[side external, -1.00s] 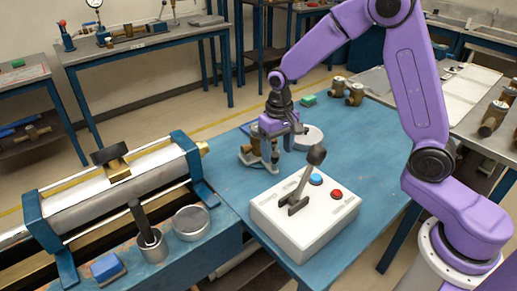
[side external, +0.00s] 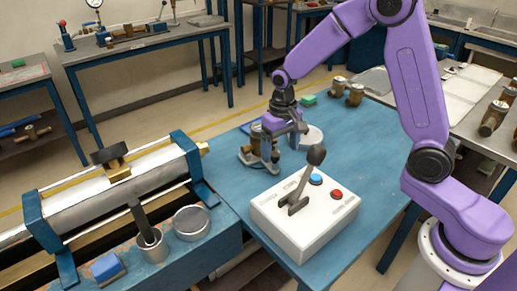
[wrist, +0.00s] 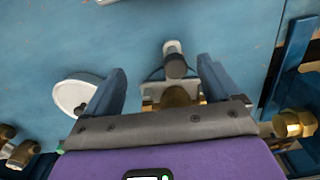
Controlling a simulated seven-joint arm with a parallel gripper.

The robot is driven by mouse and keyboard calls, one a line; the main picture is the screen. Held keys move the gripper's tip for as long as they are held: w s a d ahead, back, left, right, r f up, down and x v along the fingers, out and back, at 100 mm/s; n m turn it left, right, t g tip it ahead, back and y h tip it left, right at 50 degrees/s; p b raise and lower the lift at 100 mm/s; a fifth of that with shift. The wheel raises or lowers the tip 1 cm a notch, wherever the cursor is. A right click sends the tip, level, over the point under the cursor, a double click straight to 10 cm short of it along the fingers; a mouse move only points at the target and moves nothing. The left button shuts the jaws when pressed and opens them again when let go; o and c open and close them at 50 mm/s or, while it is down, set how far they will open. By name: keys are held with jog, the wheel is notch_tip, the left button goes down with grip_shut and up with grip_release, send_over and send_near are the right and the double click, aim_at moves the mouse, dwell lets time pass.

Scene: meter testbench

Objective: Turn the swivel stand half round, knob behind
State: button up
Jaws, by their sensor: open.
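The swivel stand (side external: 251,161) sits on the blue table behind the white control box. It has a low metal base and a brass body, partly hidden by my gripper in the side view. In the wrist view the stand's brass body (wrist: 177,97) and a dark grey, round-ended knob or post (wrist: 175,66) lie between my jaws. My gripper (side external: 276,146) is open and low over the stand. In the wrist view, its two blue-grey fingers (wrist: 160,72) straddle the stand with gaps on both sides. I cannot tell whether either finger touches it.
A white round disc (side external: 313,138) lies right of the stand. The white control box (side external: 305,222) with its lever stands in front. A green block (side external: 309,99) and brass fittings (side external: 354,94) are farther back. A long cylinder bench (side external: 110,190) is at the left.

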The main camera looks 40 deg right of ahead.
jog(key=shift+r, duration=0.1)
jog(key=shift+r, duration=2.65)
jog(key=shift+w+a+r, duration=0.1)
jog(key=shift+a+r, duration=0.35)
jog(key=shift+r, duration=0.15)
jog(key=shift+a+r, duration=0.4)
jog(key=shift+r, duration=0.2)
jog(key=shift+f, duration=2.8)
jog(key=shift+f, duration=1.15)
jog(key=c, duration=0.4)
jog(key=shift+c, duration=0.2)
